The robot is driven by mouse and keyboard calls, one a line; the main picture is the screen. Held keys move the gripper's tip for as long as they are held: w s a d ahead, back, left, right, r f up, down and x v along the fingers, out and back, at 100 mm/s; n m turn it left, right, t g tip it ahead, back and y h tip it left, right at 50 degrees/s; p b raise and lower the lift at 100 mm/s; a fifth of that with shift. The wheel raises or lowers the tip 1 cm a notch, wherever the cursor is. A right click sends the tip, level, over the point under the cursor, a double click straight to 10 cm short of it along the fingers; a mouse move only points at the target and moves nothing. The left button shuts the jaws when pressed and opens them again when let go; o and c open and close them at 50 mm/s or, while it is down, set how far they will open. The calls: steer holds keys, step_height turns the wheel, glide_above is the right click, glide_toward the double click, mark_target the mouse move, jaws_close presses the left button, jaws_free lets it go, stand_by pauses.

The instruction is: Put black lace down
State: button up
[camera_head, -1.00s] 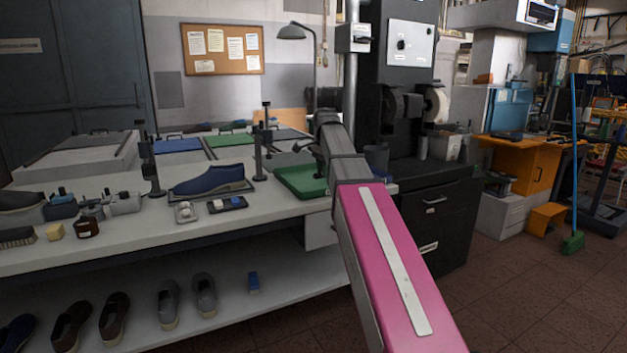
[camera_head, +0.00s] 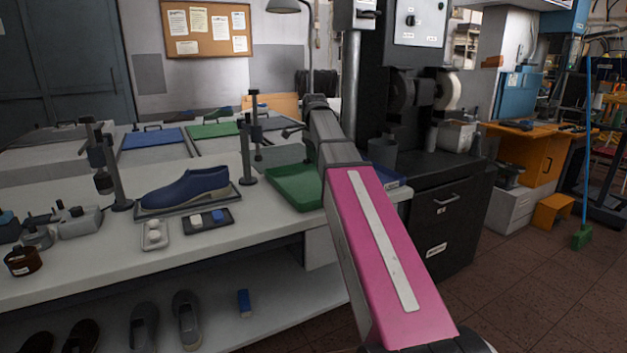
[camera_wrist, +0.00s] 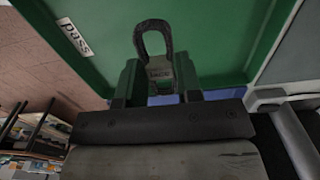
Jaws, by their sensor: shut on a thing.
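The black lace (camera_wrist: 156,62) is a looped bundle in the wrist view, its loop pointing up in the picture. My gripper (camera_wrist: 157,84) is shut on its lower end. Behind the lace in that view is the green tray (camera_wrist: 215,30), with a white "pass" label on its rim. I cannot tell how high the lace is above it. In the head view the green tray (camera_head: 296,188) sits at the right end of the white bench, beside my arm. My gripper and the lace are not clear there.
A navy shoe (camera_head: 186,190) stands on the white bench (camera_head: 110,262) left of the green tray, between black stands (camera_head: 247,160). A small white dish (camera_head: 154,235) and a dark tray (camera_head: 208,219) are in front. A blue tray (camera_head: 392,181) is right of my arm.

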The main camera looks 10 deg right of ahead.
mark_target(314, 185)
step_height(314, 185, down, 8)
steer(key=shift+f, duration=0.15)
stand_by(0.3)
steer(key=o, duration=0.9)
steer(key=shift+f, duration=0.1)
step_height(314, 185, up, 11)
steer(key=shift+r, duration=0.65)
